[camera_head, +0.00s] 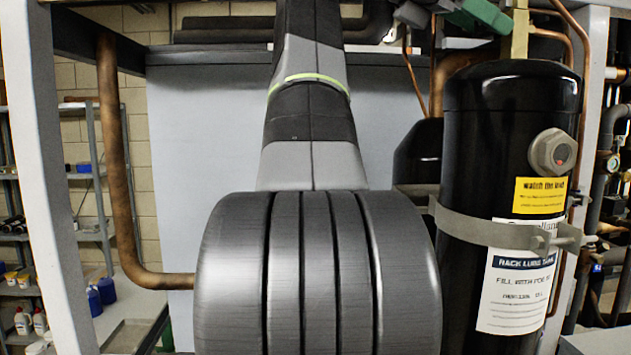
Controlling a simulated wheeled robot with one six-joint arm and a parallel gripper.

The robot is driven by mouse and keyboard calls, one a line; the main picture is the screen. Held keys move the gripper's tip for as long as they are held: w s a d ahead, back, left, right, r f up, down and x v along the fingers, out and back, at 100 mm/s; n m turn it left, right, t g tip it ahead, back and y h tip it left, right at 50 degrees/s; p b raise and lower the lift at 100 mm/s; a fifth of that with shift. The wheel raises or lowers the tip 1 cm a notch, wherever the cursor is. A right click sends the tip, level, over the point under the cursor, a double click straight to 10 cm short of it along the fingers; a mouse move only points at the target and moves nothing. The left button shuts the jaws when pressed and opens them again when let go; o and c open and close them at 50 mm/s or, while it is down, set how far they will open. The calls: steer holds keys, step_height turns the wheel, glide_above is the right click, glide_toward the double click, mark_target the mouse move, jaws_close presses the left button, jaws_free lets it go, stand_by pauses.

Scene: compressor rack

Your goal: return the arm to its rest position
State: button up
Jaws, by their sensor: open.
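My arm fills the middle of the head view. A grey and black link (310,110) with a thin green ring runs up and out of the top of the picture. A large ribbed grey joint (318,275) of mine is close to the camera at the bottom centre. My gripper is not in view. Whether it holds anything cannot be seen.
A black cylindrical tank (470,130) with labels and a metal strap stands close on the right. A copper pipe (118,190) bends down on the left beside a light frame post (45,170). A grey panel (195,130) is behind my arm. Shelves (95,170) stand far left.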

steer(key=shift+s+d+m+t, duration=0.1)
steer(key=shift+s+m+t, duration=0.1)
steer(key=shift+m+t, duration=0.45)
steer(key=m+t, duration=0.1)
steer(key=m, duration=0.1)
steer(key=m+t, duration=0.1)
steer(key=m, duration=0.1)
steer(key=shift+f+m+t+h, duration=0.15)
steer(key=shift+m+t+h, duration=0.1)
steer(key=shift+m+h, duration=0.15)
steer(key=m+t+h, duration=0.1)
steer(key=m, duration=0.2)
steer(key=shift+s, duration=0.1)
steer(key=shift+f+m+t+h, duration=0.15)
steer(key=shift+m+t+h, duration=0.4)
steer(key=shift+m, duration=1.1)
steer(key=shift+f, duration=0.15)
